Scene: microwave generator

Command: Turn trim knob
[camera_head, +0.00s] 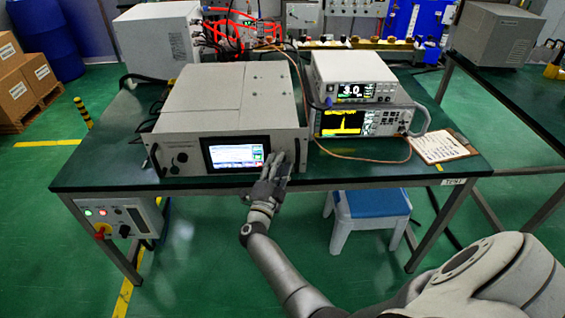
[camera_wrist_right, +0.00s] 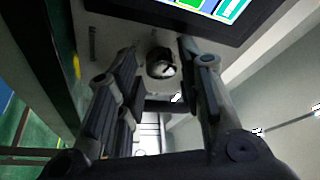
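The microwave generator (camera_head: 232,112) is a grey box on the dark green bench, with a lit screen (camera_head: 236,156) on its front panel. My right gripper (camera_head: 273,160) is at the panel, just right of the screen. In the right wrist view, a small dark round knob (camera_wrist_right: 161,65) with a bright face sits on the panel beside the screen. The two fingers of my right gripper (camera_wrist_right: 159,52) are apart, one on each side of this knob, with visible gaps. In the head view my gripper hides this knob. My left gripper is not in view.
Two stacked instruments (camera_head: 352,92) stand right of the generator, with an orange cable (camera_head: 365,159) looping in front. A clipboard (camera_head: 440,146) lies at the bench's right. Dark round controls (camera_head: 180,158) sit on the panel's left. A blue-topped stool (camera_head: 372,204) stands below.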

